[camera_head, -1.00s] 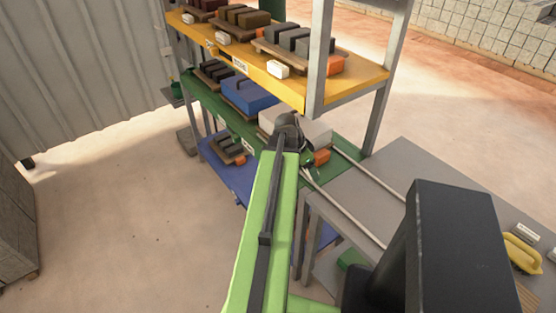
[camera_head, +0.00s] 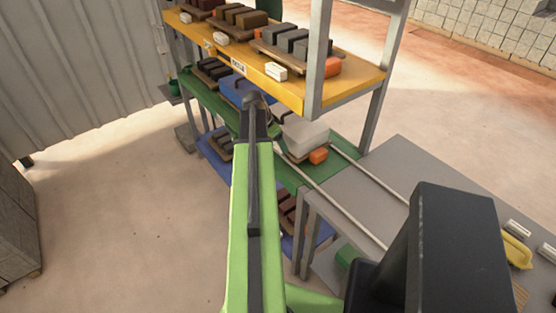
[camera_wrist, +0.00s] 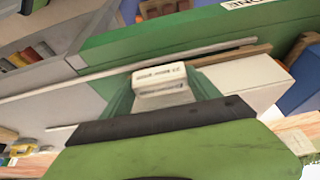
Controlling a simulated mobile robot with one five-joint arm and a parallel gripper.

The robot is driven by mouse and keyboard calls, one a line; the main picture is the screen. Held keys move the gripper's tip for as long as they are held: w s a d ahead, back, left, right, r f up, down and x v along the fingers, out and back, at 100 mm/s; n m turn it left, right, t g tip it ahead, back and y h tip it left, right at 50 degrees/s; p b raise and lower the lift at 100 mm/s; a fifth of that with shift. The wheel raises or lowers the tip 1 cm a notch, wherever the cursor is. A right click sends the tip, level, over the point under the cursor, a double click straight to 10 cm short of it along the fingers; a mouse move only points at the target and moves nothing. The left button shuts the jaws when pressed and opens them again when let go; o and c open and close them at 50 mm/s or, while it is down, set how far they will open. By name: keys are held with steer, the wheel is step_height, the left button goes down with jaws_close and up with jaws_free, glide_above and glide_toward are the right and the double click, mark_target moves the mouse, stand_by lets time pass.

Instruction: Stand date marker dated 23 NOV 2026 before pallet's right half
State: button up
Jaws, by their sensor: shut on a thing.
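My gripper (camera_wrist: 162,92) is shut on a white date marker (camera_wrist: 162,78), held between its green fingers. Print shows on the marker's face, but it is too small and blurred to read surely. In the head view my gripper (camera_head: 252,108) is at the green middle shelf (camera_head: 200,95), in front of the blue-covered load (camera_head: 236,88) and left of the pale covered load (camera_head: 302,132). That pale load sits on a wooden pallet and also shows in the wrist view (camera_wrist: 245,78). My arm hides part of the shelf, and the head view does not show the held marker clearly.
A yellow shelf (camera_head: 350,90) with several loaded pallets, white markers and orange blocks is above. An orange block (camera_head: 318,156) stands by the pale load. A blue shelf (camera_head: 215,152) is below. A grey table (camera_head: 400,165) stands at right. Open floor lies left.

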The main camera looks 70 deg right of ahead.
mark_target(279, 161)
step_height(279, 161, down, 8)
steer(key=b, duration=0.6)
steer(key=shift+w+a, duration=0.1)
steer(key=shift+w, duration=0.05)
steer(key=shift+r, duration=0.25)
steer(key=shift+f, duration=0.2)
steer(key=o, duration=1.5)
steer(key=shift+r, duration=0.1)
steer(key=p+v, duration=1.1)
steer(key=v, duration=0.1)
steer(key=shift+a, duration=0.1)
